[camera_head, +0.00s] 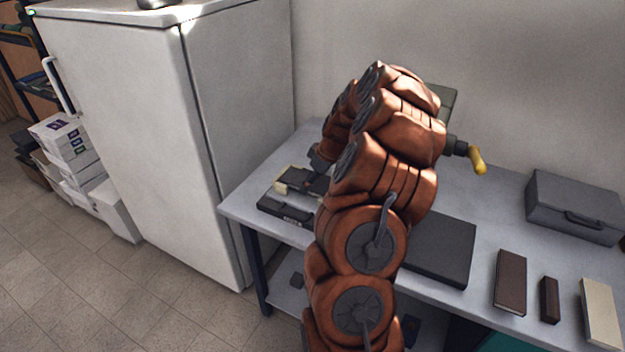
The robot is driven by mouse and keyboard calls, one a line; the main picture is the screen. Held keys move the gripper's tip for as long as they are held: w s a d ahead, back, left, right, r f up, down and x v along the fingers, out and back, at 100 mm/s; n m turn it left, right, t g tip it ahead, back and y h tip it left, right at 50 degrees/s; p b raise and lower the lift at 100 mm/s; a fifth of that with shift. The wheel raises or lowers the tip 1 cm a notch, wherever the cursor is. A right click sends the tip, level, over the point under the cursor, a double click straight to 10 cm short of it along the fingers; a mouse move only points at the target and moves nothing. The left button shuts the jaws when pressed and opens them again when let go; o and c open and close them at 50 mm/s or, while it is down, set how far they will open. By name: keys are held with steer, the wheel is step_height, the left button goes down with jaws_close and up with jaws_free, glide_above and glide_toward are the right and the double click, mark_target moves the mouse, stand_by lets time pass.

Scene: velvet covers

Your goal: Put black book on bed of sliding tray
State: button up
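My arm covers the middle of the view. My gripper (308,178) is dark and mostly hidden behind the arm, low over the left part of the table; I cannot tell whether its fingers are open or shut. Beside and under it is a low dark device (285,212) with a cream-coloured piece (283,186) on top. A flat black slab (440,252) lies on the table to the right of the arm, partly hidden by it. I cannot tell which of these is the black book or the sliding tray.
A green machine (449,101) with a yellow crank handle (477,161) stands behind the arm. On the right are a grey case (574,208), a brown book (510,282), a small dark brown block (549,299) and a cream book (600,312). A white fridge (160,130) borders the table (490,205) on the left.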

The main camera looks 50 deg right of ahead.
steer(key=b+v, duration=0.3)
steer(key=v, duration=0.9)
steer(key=s+a+r+g, duration=0.2)
steer(key=a, duration=1.2)
steer(key=s+a+r+g, duration=0.1)
steer(key=s+a+r, duration=0.1)
steer(key=a, duration=1.3)
steer(key=s+a+f+m+g, duration=0.1)
steer(key=s+a, duration=0.2)
steer(key=s, duration=0.4)
steer(key=s+a+f+m+g+h, duration=0.1)
steer(key=s+a+f, duration=0.1)
steer(key=s, duration=0.5)
steer(key=s+a+f+m+g, duration=0.1)
steer(key=s+a, duration=0.3)
steer(key=s, duration=0.3)
steer(key=shift+s+a+f, duration=0.35)
steer(key=shift+a, duration=0.05)
steer(key=shift+d+m, duration=0.1)
steer(key=shift+m, duration=0.2)
